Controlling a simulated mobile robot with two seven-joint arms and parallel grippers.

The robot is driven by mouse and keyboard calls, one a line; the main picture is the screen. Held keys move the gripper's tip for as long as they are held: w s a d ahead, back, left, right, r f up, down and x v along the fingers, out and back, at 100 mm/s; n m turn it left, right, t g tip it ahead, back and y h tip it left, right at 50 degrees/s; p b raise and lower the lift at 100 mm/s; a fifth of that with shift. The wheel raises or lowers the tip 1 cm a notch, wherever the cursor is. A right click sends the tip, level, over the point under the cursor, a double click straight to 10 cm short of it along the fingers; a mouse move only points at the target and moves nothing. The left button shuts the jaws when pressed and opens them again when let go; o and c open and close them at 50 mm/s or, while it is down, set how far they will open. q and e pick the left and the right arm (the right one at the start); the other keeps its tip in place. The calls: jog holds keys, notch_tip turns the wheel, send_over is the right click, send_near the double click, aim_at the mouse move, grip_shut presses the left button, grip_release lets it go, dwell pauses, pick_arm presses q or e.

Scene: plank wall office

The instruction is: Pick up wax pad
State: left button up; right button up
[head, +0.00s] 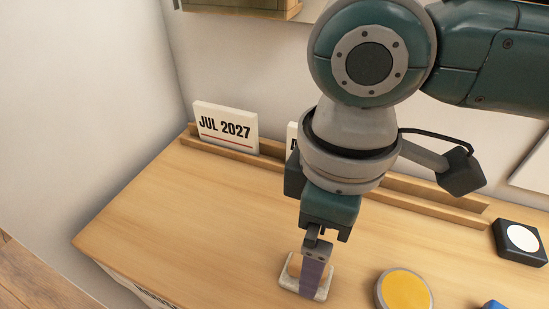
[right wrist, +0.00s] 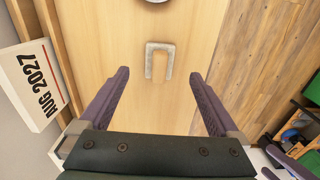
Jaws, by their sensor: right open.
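A round yellow pad in a grey rim (head: 404,290), which may be the wax pad, lies on the desk right of my right gripper. Its grey edge shows at the top of the right wrist view (right wrist: 157,1). My right gripper (head: 314,287) points down, open and empty, over a pale grey U-shaped piece (head: 289,282). In the right wrist view this piece (right wrist: 151,62) lies flat on the wood, beyond and between the two fingertips. A purple finger-like part at the lower right there may be my left gripper (right wrist: 290,163); its jaw state is unclear.
A wooden ledge (head: 225,152) along the wall holds a JUL 2027 card (head: 225,127); an AUG 2027 card (right wrist: 33,85) shows in the right wrist view. A dark square with a white disc (head: 520,242) and a blue item (head: 494,305) lie right. The desk's left side is clear.

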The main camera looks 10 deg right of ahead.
jog(key=f, duration=0.2)
jog(key=f+b, duration=0.1)
jog(key=f, duration=0.3)
jog(key=shift+w+a+f, duration=0.2)
jog(key=shift+a, duration=0.1)
jog(key=shift+r, duration=0.1)
jog(key=c, duration=1.5)
jog(key=shift+o, duration=0.2)
jog(key=shift+r, duration=0.25)
notch_tip(320, 180, up, 20)
jog(key=p, duration=0.3)
jog(key=shift+f+p, duration=0.25)
jog(key=shift+p, duration=0.05)
